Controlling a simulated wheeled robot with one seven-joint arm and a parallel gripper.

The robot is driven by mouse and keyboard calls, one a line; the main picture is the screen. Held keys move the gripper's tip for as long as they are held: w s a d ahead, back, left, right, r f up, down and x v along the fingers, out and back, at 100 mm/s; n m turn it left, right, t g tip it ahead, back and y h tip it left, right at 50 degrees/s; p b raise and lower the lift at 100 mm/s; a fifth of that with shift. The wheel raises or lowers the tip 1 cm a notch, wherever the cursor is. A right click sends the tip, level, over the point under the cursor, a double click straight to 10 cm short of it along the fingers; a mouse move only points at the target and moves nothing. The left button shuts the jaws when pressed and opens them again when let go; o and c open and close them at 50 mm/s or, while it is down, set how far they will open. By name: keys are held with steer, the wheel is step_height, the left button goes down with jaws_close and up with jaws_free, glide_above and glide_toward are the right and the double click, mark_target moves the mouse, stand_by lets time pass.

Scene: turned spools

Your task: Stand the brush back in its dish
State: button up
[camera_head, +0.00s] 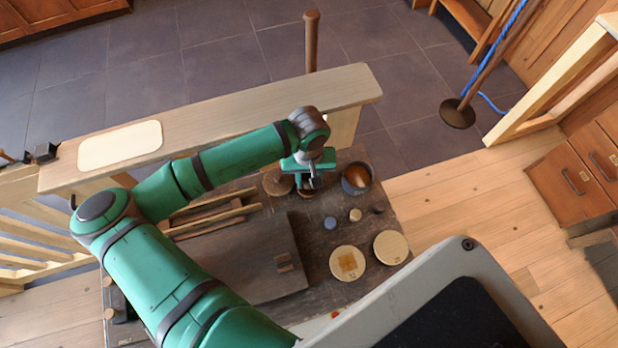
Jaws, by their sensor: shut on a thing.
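My gripper (308,184) is near the back edge of the dark work table, pointing down. It is shut on a small dark thing, which I take as the brush (306,192); its shape is mostly hidden by the jaws. A dark round dish (357,190) with a brown inside stands just to the right of my gripper, apart from it. I cannot tell whether the brush touches the table top.
A round brown piece (277,183) is close on the gripper's left. Two pale discs (391,247) and several small pegs (355,214) stand in front. A dark board (240,262) fills the table's left. A wooden ledge (225,115) runs behind.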

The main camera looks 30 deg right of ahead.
mark_target(308, 178)
steer(key=shift+f, duration=0.2)
steer(key=o, duration=0.9)
step_height(308, 178, up, 12)
steer(key=shift+r, duration=0.25)
steer(key=shift+w, duration=0.1)
stand_by(0.4)
